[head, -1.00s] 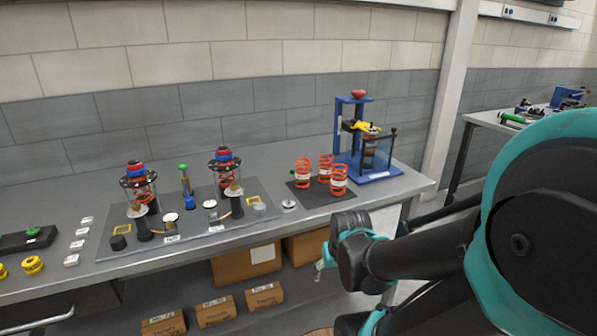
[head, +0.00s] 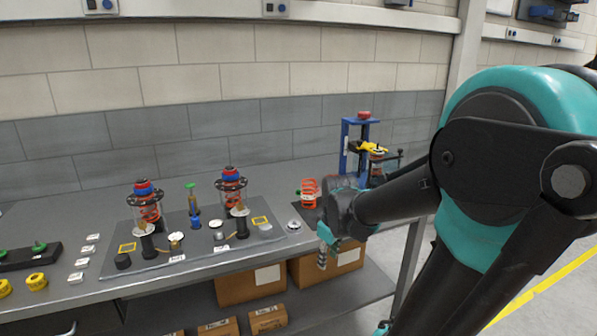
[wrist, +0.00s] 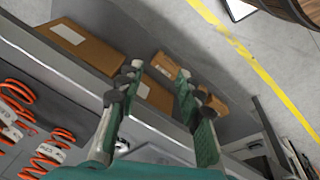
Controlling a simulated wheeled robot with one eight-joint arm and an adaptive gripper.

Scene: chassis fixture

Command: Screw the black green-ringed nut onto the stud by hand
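My gripper (head: 324,252) hangs in front of the bench's front edge, to the right of the fixture plate. The wrist view shows its two green-padded fingers (wrist: 158,74) spread apart with nothing between them. I cannot pick out the black green-ringed nut for certain. A dark block with green-topped parts (head: 38,246) lies at the bench's far left, too small to read. Two strut assemblies with red and blue tops, left (head: 144,190) and right (head: 230,178), stand on that plate. I cannot tell which part is the stud.
An orange spring (head: 309,192) and a blue press frame (head: 346,150) stand at the bench's right, partly behind my arm. Several orange springs also show in the wrist view (wrist: 45,155). Yellow rings (head: 37,281) lie at the left. Cardboard boxes (head: 250,284) sit on the shelf below.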

